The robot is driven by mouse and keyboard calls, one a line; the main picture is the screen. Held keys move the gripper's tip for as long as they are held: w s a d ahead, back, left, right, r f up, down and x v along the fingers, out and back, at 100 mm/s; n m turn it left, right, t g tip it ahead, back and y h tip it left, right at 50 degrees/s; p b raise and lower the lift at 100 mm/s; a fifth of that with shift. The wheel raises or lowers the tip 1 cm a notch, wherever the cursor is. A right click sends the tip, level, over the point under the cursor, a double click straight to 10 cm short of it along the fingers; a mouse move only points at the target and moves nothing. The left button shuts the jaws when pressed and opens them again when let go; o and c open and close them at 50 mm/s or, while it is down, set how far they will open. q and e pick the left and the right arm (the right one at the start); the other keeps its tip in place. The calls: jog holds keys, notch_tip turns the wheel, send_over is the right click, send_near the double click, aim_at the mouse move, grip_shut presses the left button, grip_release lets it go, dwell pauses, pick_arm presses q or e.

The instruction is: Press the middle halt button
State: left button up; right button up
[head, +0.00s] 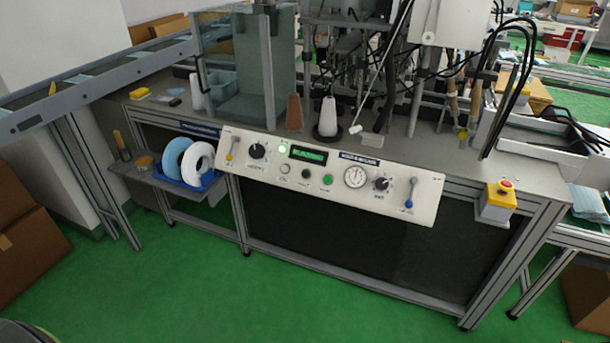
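A slanted white control panel (230,185) runs along the front of the machine bench. In its middle is a row of three round buttons. The left one is pale grey (284,169), the middle one is black (305,174) and the right one is green (327,179). Small labels sit under them, too blurred to read surely; the black middle one appears to be the halt button. Nothing covers the buttons. Neither of my grippers shows in the head view.
The panel also has a lit green display (308,154), a gauge (355,176), black knobs and two levers. A yellow box with a red emergency button (505,186) is at the bench's right corner. A side shelf holds rolls (198,163). Green floor (240,300) in front is clear.

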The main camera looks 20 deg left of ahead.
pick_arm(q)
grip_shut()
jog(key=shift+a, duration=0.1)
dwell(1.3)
